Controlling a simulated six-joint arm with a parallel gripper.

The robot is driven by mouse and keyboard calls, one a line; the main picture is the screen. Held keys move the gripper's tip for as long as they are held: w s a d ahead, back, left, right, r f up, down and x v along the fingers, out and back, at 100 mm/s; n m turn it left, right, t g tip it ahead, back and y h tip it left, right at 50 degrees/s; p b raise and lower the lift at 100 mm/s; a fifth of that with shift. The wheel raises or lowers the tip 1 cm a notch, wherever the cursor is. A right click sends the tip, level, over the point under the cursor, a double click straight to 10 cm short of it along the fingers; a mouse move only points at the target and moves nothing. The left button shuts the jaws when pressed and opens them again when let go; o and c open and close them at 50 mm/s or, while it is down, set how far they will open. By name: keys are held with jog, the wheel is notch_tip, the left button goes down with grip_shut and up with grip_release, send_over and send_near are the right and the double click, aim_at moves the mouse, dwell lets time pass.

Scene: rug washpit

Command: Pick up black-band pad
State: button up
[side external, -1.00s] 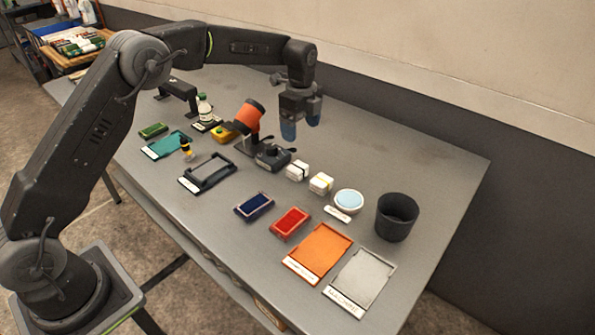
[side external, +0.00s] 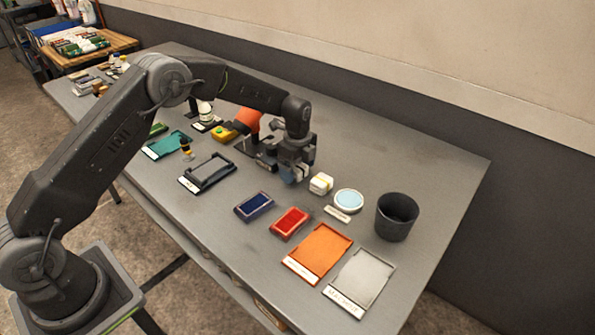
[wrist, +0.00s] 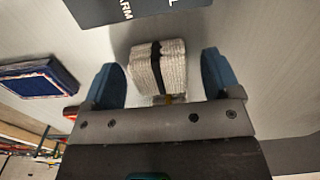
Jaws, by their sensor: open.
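The black-band pad (wrist: 146,68), a small white ribbed block with a black strip across it, lies between my fingertips in the wrist view. My gripper (wrist: 162,82) is open, with one blue fingertip on each side of the pad and a visible gap on both sides. In the side view my gripper (side external: 296,177) is low over the table, and it hides the pad there. A second white pad with a yellowish band (side external: 321,183) sits just to the right of my gripper.
A round pale-blue dish (side external: 349,200) and a dark bin (side external: 396,217) stand to the right. An orange device (side external: 247,122) stands close behind on the left.

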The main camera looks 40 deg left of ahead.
jog(key=shift+f, duration=0.1)
jog(key=c, duration=1)
notch_tip(320, 180, up, 4)
jog(key=shift+r, duration=0.15)
jog(key=s+a+r, duration=0.5)
jog(key=a+r, duration=0.1)
jog(key=a, duration=0.4)
jog(key=shift+s+a+r, duration=0.15)
jog(key=shift+a+r, duration=0.1)
jog(key=shift+r, duration=0.1)
